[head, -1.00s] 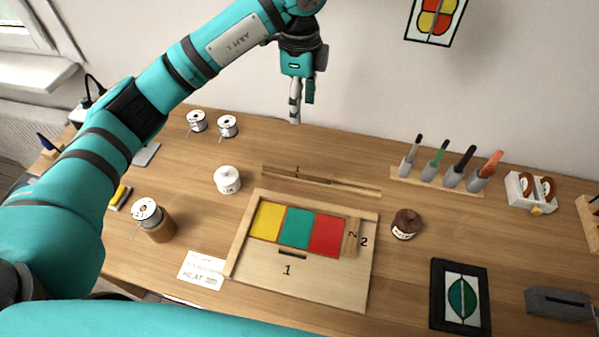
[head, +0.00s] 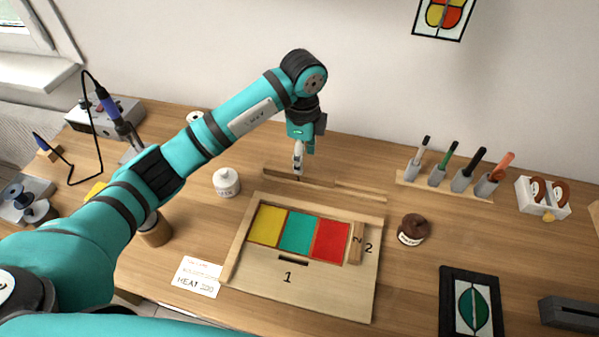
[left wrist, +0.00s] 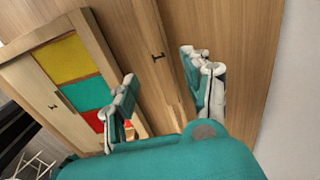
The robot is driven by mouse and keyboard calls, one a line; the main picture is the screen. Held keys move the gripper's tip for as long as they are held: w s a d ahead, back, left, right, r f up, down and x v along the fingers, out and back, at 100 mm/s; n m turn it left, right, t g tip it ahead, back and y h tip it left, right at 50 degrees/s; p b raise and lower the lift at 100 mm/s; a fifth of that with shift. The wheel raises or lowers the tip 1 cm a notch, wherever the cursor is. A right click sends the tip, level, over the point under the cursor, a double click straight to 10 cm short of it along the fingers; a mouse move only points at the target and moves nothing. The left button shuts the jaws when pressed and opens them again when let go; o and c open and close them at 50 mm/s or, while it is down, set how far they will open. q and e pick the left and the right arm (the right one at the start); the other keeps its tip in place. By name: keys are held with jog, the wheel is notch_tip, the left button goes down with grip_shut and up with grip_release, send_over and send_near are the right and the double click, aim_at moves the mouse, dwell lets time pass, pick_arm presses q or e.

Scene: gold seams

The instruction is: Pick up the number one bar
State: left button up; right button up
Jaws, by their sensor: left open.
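The number one bar (head: 320,183) is a long, thin wooden strip lying on the table behind the wooden board. Its printed 1 shows in the left wrist view, where the bar (left wrist: 157,57) runs between my fingers. My left gripper (head: 298,168) points down over the bar's left half and hides its 1 in the head view. In the left wrist view the left gripper (left wrist: 164,92) is open, with one finger on each side of the bar and nothing held. I cannot tell whether the fingertips touch the table. My right gripper is not in view.
The board (head: 330,295) holds yellow, green and red panes and a bar marked 2 (head: 357,243). A white jar (head: 226,182) stands left of the bar, a brown jar (head: 412,230) to the right. A tool rack (head: 440,187) stands at the back right.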

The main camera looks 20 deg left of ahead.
aim_at(305, 173)
pick_arm(q)
jog(key=f, duration=0.1)
jog(key=f+p, duration=0.1)
jog(key=f, duration=0.3)
jog(key=shift+d+f+p, duration=0.25)
jog(key=shift+d+p, duration=0.05)
jog(key=shift+d, duration=0.05)
jog(key=shift+f, duration=0.25)
jog(key=shift+f, duration=0.2)
jog(key=shift+c, duration=0.3)
grip_shut()
